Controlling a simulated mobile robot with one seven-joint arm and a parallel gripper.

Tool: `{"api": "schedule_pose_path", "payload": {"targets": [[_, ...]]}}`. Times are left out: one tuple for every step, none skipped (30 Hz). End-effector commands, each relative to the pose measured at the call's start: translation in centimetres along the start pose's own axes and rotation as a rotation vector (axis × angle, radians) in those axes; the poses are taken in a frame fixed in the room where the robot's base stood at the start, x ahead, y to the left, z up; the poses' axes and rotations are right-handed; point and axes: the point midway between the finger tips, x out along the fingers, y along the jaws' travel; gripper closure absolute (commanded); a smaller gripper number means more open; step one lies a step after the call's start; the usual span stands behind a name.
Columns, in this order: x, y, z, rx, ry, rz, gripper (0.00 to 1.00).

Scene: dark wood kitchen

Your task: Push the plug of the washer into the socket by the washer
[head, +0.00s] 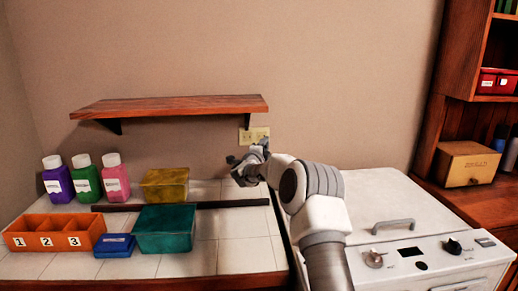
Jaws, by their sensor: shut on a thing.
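The socket (254,134) is a small yellowish plate on the wall, just under the right end of the wooden shelf. My gripper (241,167) is in front of the wall, slightly below and left of the socket. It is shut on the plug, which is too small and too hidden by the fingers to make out. I cannot tell whether the plug touches the socket. The washer (372,205) is the white machine at the right, with a handle on its lid and dark knobs on its front panel. My arm covers its left part.
The wooden shelf (180,105) is above and left of my gripper. On the tiled counter (240,250) are a yellow box (165,185), a teal box (165,230), a blue box (115,246), an orange numbered tray (50,241) and three bottles. A cabinet (455,110) is far right.

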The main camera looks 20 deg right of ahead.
Motion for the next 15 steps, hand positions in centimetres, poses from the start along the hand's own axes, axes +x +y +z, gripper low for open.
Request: {"api": "schedule_pose_path", "payload": {"targets": [[0.0,-0.1,0.0,0.000,0.000,0.000,1.00],[0.0,-0.1,0.0,0.000,-0.001,0.000,1.00],[0.0,0.0,0.0,0.000,-0.001,0.000,1.00],[0.0,-0.1,0.0,0.000,-0.001,0.000,1.00],[0.0,0.0,0.0,0.000,-0.002,0.000,1.00],[0.0,-0.1,0.1,0.000,-0.002,0.001,1.00],[0.0,-0.1,0.1,0.000,-0.002,0.001,1.00],[0.1,-0.1,0.1,0.000,-0.002,0.001,1.00],[0.2,-0.1,0.2,0.000,-0.003,0.001,1.00],[0.3,-0.1,0.2,0.000,-0.003,0.001,1.00],[0.5,-0.2,0.3,0.001,-0.003,0.002,1.00],[0.7,-0.2,0.4,0.001,-0.004,0.003,1.00],[0.9,-0.2,0.5,0.001,-0.004,0.002,1.00],[1.1,-0.3,0.6,0.002,-0.004,0.002,1.00],[1.5,-0.3,0.8,0.001,-0.003,0.002,1.00]]}}
